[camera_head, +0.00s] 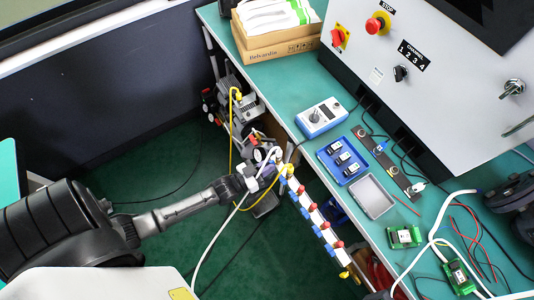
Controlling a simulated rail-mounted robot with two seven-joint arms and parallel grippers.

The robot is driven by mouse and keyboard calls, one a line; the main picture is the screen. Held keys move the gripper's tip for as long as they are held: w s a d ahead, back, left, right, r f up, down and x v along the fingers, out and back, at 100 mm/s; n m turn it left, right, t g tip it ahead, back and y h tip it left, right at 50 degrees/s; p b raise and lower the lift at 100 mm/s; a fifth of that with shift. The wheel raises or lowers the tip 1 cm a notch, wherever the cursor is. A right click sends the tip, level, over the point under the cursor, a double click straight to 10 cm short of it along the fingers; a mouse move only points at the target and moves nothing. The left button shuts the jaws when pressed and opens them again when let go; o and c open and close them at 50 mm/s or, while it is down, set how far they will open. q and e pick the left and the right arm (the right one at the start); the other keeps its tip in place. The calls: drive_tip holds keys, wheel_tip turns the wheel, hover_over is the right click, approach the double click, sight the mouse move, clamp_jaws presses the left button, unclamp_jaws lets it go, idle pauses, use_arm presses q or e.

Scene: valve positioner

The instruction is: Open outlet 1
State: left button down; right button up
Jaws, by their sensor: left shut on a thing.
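A white manifold bar (314,217) runs diagonally along the table's front edge. Several blue handles stand on its left side and several red parts (337,244) on its right. My left gripper (265,180) is at the bar's upper end, beside its first blue handle (282,182). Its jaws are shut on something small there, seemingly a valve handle. The fingertips are small and partly hidden among hoses, so the exact grip is unclear. No outlet numbers are readable. My right gripper is not in view.
A white hose (228,219) and a yellow hose (231,130) pass close to my left gripper. The green table (282,86) holds a blue-white meter (321,117), a blue tray (343,161), a grey tray (372,196) and circuit boards. A control panel (440,80) stands behind.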

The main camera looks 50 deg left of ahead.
use_arm(q)
drive_tip(key=shift+m+p, duration=0.35)
drive_tip(key=shift+m, duration=0.55)
drive_tip(key=c, duration=1.2)
unclamp_jaws()
drive_tip(key=p+v, duration=0.2)
drive_tip(key=v, duration=1.1)
drive_tip(key=shift+s, duration=0.4)
